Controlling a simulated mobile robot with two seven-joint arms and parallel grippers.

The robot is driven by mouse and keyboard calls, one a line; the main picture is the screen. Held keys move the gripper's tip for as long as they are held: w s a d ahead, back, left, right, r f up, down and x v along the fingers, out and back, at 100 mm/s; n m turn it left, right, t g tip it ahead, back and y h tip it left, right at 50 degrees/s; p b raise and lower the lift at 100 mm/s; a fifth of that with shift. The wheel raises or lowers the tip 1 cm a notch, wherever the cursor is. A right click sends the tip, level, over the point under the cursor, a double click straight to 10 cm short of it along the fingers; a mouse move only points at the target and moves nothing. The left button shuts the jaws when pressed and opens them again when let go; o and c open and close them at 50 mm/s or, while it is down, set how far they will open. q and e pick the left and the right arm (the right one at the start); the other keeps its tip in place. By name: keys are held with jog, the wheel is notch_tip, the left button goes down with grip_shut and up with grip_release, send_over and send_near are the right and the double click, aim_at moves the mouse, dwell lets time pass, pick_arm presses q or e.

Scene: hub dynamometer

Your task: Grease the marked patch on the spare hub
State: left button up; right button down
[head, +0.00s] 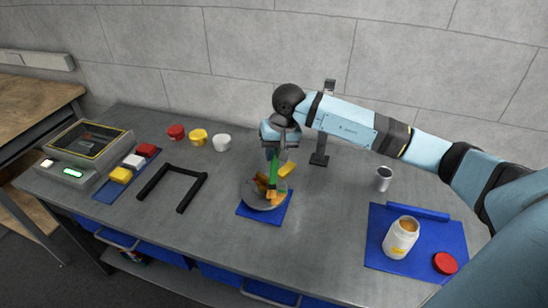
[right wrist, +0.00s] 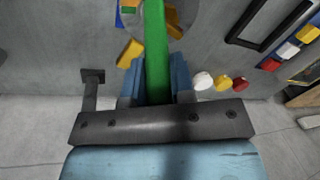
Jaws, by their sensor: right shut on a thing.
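My right gripper (head: 278,152) is shut on a long green tool (head: 273,176), also seen in the right wrist view (right wrist: 156,40). The tool points down over a round grey hub (head: 251,197) on a small blue mat (head: 272,217). Yellow-orange pieces show on and around the hub; the tool and gripper partly hide it. I cannot make out the marked patch or whether the tool's tip touches the hub. My left gripper is not in view.
A metal cup (head: 384,179) and a dark stand (head: 319,158) are at right. A black U-shaped frame (head: 171,170), red, yellow and white pots (head: 198,137), coloured blocks (head: 134,161) and a grey device (head: 85,151) are at left. The front middle is clear.

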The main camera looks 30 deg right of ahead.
jog(key=shift+r+p, duration=0.65)
jog(key=shift+r, duration=1.65)
jog(key=shift+a, duration=0.1)
